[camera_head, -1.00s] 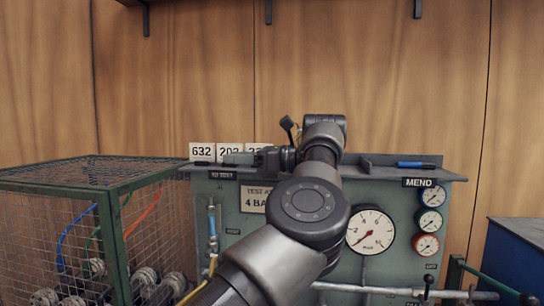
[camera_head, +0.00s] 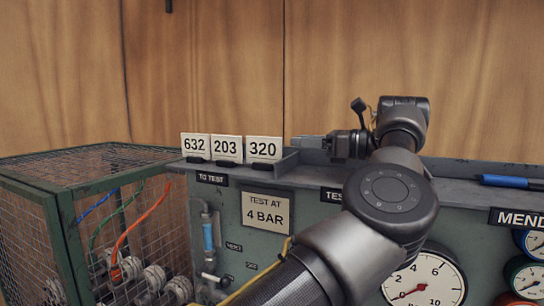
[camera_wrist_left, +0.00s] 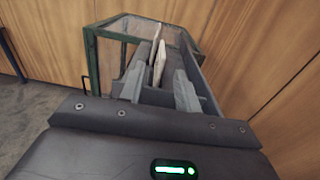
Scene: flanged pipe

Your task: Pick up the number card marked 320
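The white card marked 320 (camera_head: 264,149) stands upright in a dark holder on the grey panel's top ledge, the rightmost of three cards. Cards 203 (camera_head: 228,149) and 632 (camera_head: 195,147) stand to its left. My left gripper (camera_head: 300,142) points left, just right of card 320, apparently apart from it. In the left wrist view its two fingers (camera_wrist_left: 160,88) are spread, with the pale edge of the nearest card (camera_wrist_left: 159,63), likely 320, showing ahead between them. Contact cannot be told. My right gripper is not in view.
A green wire-mesh cage (camera_head: 85,170) with hoses and fittings stands left of the panel. A blue pen (camera_head: 510,182) lies on the ledge at right. A wooden wall (camera_head: 220,70) rises behind the ledge. A pressure gauge (camera_head: 425,280) is below my arm.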

